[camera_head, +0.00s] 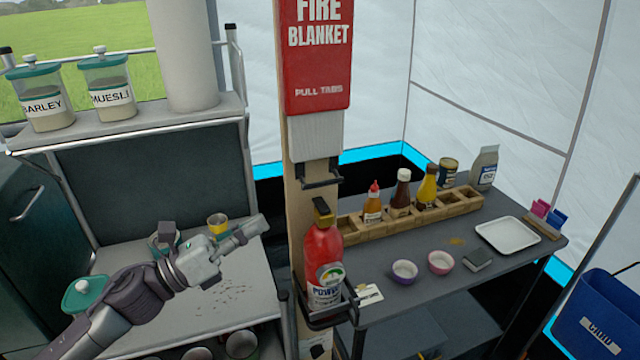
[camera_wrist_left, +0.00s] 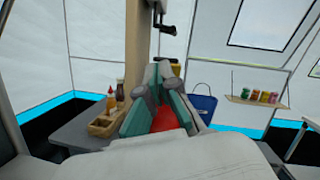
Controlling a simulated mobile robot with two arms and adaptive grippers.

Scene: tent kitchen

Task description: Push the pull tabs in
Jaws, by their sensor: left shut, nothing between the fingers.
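The red fire blanket case (camera_head: 317,55), marked "PULL TABS", is mounted on a wooden post at top centre in the head view. A pale ribbed piece (camera_head: 316,135) hangs from its lower edge, probably the pull tabs; I cannot tell it as separate tabs. My left gripper (camera_head: 258,224) is shut and empty, left of the post and well below the case, apart from both. In the left wrist view its fingers (camera_wrist_left: 165,75) point toward the post, with something red partly hidden behind them. The case does not show there. My right gripper is not in view.
A red bottle (camera_head: 322,262) stands in a black bracket low on the post, right of my left gripper. An empty black bracket (camera_head: 320,176) sits above it. A shelf with jars (camera_head: 108,75) is at left. A dark table (camera_head: 400,318) with sauces, bowls and a tray (camera_head: 508,235) is at right.

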